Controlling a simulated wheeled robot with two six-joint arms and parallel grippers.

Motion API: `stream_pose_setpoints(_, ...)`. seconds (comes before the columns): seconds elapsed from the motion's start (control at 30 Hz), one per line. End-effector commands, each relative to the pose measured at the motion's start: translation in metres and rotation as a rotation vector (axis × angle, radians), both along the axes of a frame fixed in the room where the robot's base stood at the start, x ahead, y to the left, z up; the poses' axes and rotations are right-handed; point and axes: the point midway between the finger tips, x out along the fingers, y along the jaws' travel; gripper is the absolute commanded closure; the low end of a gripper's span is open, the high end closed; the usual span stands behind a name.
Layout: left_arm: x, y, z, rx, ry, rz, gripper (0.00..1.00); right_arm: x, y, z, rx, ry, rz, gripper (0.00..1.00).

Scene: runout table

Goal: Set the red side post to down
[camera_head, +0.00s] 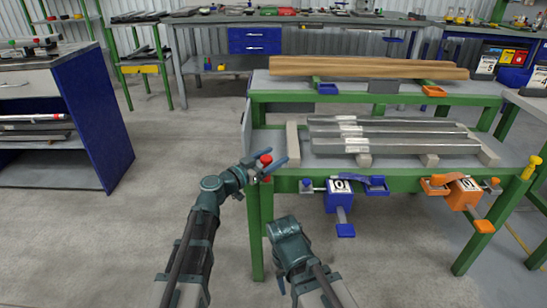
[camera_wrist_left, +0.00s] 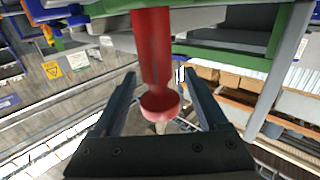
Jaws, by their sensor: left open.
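The red side post (camera_head: 265,159) is at the front left corner of the green runout table (camera_head: 385,174). In the head view only its red knob and a little red below show, partly covered by my gripper. In the left wrist view the red post (camera_wrist_left: 152,45) is a red shaft with a wider round end, between the fingers. My left gripper (camera_head: 277,169) is open around the post; the wrist view shows gaps between its fingers (camera_wrist_left: 158,85) and the shaft. My right arm shows at the lower middle, but its fingers cannot be made out.
A yellow post (camera_head: 530,168) stands at the table's right corner. A blue clamp unit (camera_head: 339,200) and an orange one (camera_head: 463,194) hang on the front rail. Metal bars (camera_head: 390,134) lie on the table. A blue-sided cabinet (camera_head: 98,120) stands left, with open floor between.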

Motion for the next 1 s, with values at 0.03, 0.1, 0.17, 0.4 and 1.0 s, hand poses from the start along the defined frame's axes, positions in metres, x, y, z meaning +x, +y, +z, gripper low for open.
stream_pose_setpoints(0.03,-0.005,0.004,0.000,0.000,0.000,0.002,0.24,0.000,0.000,0.000,0.000,0.000,0.000,0.50)
stream_pose_setpoints(0.1,-0.013,0.012,0.000,0.000,0.000,0.002,0.24,0.000,0.000,0.000,0.000,0.000,0.000,0.50)
stream_pose_setpoints(0.17,-0.021,0.020,0.000,0.000,0.000,0.003,0.24,0.000,0.000,0.000,0.000,0.000,0.000,0.50)
stream_pose_setpoints(0.4,-0.058,0.059,0.000,0.000,0.000,0.003,0.24,0.000,0.000,0.000,0.000,0.000,0.000,0.50)
stream_pose_setpoints(1.0,-0.093,0.099,0.000,0.001,0.001,0.000,0.24,0.000,0.000,0.000,0.000,0.000,0.000,0.50)
